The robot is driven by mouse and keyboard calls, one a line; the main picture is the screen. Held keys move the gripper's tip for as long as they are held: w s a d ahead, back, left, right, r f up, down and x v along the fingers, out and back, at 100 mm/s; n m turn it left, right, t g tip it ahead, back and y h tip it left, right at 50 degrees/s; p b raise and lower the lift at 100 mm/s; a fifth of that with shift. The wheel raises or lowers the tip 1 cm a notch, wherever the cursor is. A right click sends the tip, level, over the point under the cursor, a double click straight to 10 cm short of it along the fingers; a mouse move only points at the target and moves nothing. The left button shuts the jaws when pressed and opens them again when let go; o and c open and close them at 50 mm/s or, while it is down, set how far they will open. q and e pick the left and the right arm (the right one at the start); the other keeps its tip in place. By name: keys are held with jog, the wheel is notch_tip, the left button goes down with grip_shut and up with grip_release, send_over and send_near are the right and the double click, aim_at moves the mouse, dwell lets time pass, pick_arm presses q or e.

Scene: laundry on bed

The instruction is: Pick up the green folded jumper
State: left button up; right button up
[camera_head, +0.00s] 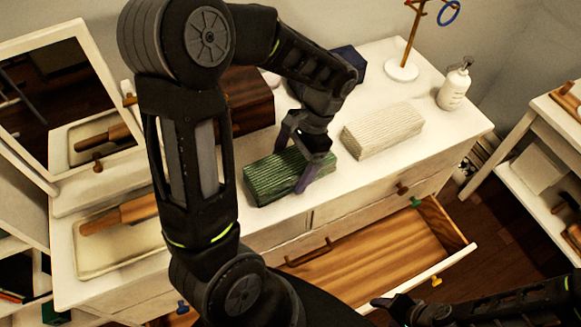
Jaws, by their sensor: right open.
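The green folded jumper (265,182) is a ribbed block lying on the white dresser top, near its front edge. My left gripper (296,162) reaches down over its right part, with one finger at its back side and one at its front side. The fingers are apart with the jumper between them; whether they press on it cannot be told. The gripper covers part of the jumper. My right gripper (384,303) is open, low at the bottom right, away from the jumper and in front of the open drawer.
A cream folded garment (383,130) lies right of the jumper. A wooden box (250,98) stands behind it. A white pump bottle (454,87), a ring stand (402,69) and a mirror (62,90) stand on the dresser (345,178). An open drawer (375,250) sticks out below.

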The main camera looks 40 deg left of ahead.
aim_at(285, 165)
pick_arm(q)
jog(key=c, duration=1.4)
jog(key=shift+r, duration=0.45)
notch_tip(285, 165, up, 4)
jog(key=shift+r, duration=0.2)
notch_tip(285, 165, up, 4)
jog(key=shift+f+p, duration=0.1)
jog(key=shift+p, duration=0.7)
jog(key=shift+r+p, duration=0.5)
jog(key=shift+r, duration=0.05)
pick_arm(e)
jog(key=shift+s+r, duration=0.2)
jog(key=shift+r, duration=0.9)
pick_arm(q)
jog(key=shift+f, duration=0.1)
pick_arm(e)
jog(key=shift+c, duration=0.4)
